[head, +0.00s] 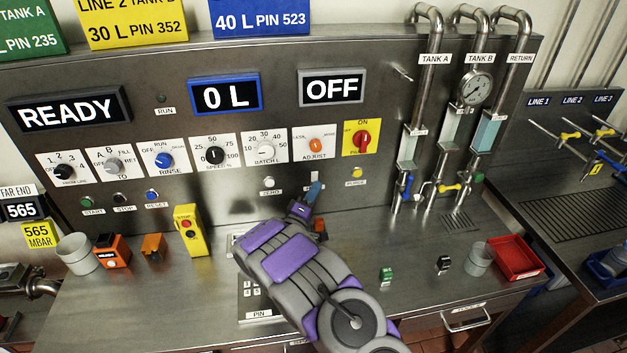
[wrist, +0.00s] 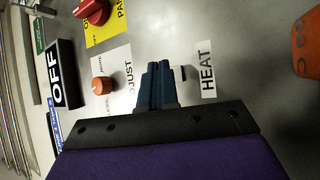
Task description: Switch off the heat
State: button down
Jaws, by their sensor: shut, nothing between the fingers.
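The heat switch (wrist: 180,73) is a small part on the steel panel in the wrist view, just right of my fingertips and partly hidden by them. The white HEAT label (wrist: 207,70) sits beside it. My gripper (wrist: 158,80) has its blue fingers together and empty, pointing at the panel between the adjust plate and the HEAT label. I cannot tell whether the fingers touch the switch. In the head view, my gripper (head: 315,192) is at the panel below the orange adjust knob (head: 315,146). The switch's position cannot be read.
A display (head: 333,87) reads OFF; others read READY and 0 L. The white zero button (head: 268,183) is on the left. An orange object (wrist: 305,40) is near the wrist view's right edge.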

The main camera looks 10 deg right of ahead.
jog(key=shift+s+r+p, duration=0.2)
jog(key=shift+s+p, duration=0.25)
jog(key=shift+s, duration=0.65)
jog(key=shift+s+p, duration=0.35)
jog(key=shift+s, duration=1.05)
